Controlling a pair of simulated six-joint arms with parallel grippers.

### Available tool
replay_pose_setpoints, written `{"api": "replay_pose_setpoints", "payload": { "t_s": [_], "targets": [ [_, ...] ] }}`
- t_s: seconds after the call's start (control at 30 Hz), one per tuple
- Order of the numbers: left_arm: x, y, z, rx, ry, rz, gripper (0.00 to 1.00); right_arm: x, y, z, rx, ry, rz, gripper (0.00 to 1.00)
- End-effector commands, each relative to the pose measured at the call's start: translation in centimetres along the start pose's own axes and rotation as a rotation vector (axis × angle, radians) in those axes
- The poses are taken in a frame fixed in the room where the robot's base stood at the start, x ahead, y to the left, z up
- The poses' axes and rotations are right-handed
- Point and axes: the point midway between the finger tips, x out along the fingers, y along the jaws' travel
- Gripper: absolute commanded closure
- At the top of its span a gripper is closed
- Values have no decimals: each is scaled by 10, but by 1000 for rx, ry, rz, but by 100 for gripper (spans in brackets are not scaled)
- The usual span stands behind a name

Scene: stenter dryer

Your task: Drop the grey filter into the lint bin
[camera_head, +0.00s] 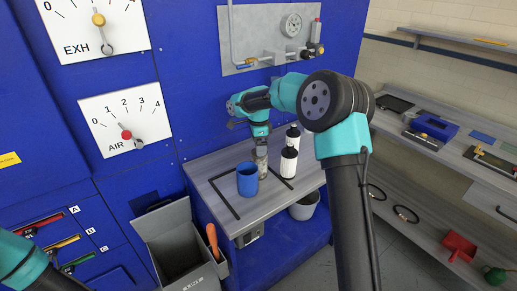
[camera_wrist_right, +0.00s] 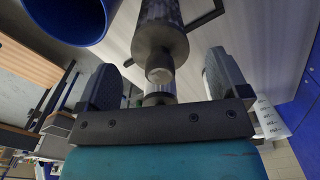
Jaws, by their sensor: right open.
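A mottled grey cylinder, which looks like the grey filter (camera_head: 262,160), stands on the small grey table beside the blue cup (camera_head: 247,180). My right gripper (camera_head: 261,143) is right at it, coming from above. In the right wrist view the filter (camera_wrist_right: 160,38) with its narrow end lies between the two spread fingers of my right gripper (camera_wrist_right: 161,82), with gaps at both sides.
Two white bottles with black caps (camera_head: 289,162) stand just right of the filter. The blue cup (camera_wrist_right: 68,18) is close in the wrist view. An orange-handled tool (camera_head: 212,240) is at the bin's right side. A grey bucket (camera_head: 305,206) sits under the table's right edge.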

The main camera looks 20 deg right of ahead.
Motion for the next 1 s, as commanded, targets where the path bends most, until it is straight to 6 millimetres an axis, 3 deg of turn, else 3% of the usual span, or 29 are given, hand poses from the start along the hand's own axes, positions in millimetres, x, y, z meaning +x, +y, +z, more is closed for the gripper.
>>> {"api": "replay_pose_setpoints", "payload": {
  "t_s": [0.3, 0.5, 1.0],
  "targets": [
    [0, 0, 0, 0, 0, 0, 0, -61, 0, 0, -1, 0, -3, 7],
    [0, 0, 0, 0, 0, 0, 0, -88, 0, 0, 0, 0, -1, 7],
    [0, 0, 0, 0, 0, 0, 0, -98, 0, 0, -1, 0, 0, 7]
  ]
}}
